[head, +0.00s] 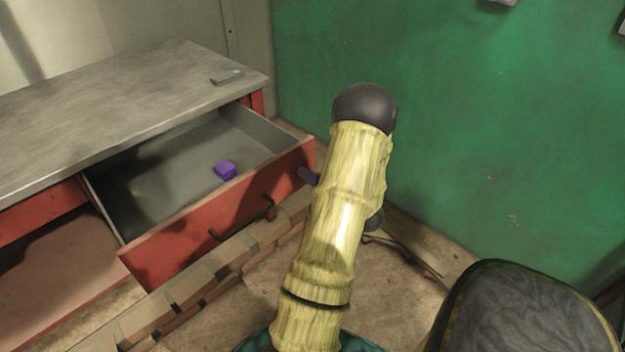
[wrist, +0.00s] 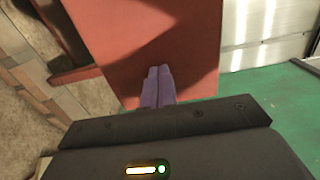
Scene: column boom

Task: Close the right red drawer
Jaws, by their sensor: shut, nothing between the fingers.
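The right red drawer (head: 225,215) is pulled open from under a grey desk top (head: 120,105). Its front has a dark bar handle (head: 243,219), and a small purple block (head: 225,170) lies inside.
A small grey object (head: 226,77) lies on the desk top near its right corner. A green wall (head: 480,130) stands behind and right. A dark padded seat-like object (head: 530,310) is at lower right. An open space lies under the desk left of the drawer.

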